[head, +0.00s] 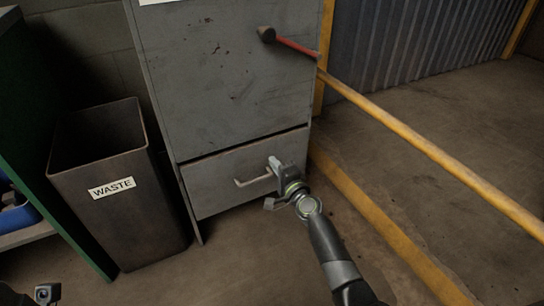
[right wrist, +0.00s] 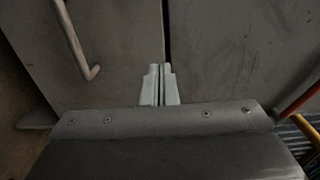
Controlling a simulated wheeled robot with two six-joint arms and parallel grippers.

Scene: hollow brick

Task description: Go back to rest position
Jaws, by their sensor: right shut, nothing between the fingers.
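My right gripper (head: 274,163) is in front of the bottom drawer (head: 225,186) of a grey metal cabinet, close to its upper right part. In the right wrist view, its two pale fingers (right wrist: 161,84) are together with nothing between them. The drawer's handle (head: 252,181) is left of the gripper, and it also shows in the wrist view (right wrist: 78,42). I cannot tell whether the gripper touches the drawer. A dark gap runs along the drawer's top edge. A small part of my left arm or gripper (head: 47,293) shows at the bottom left; its fingers are not clear.
The grey cabinet (head: 215,85) has a red-handled hammer (head: 290,43) at its upper right. A waste bin (head: 125,200) stands left. A yellow rail (head: 430,150) and a yellow floor-level beam (head: 385,228) run along the right. A blue object (head: 15,218) sits on a shelf at the left edge.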

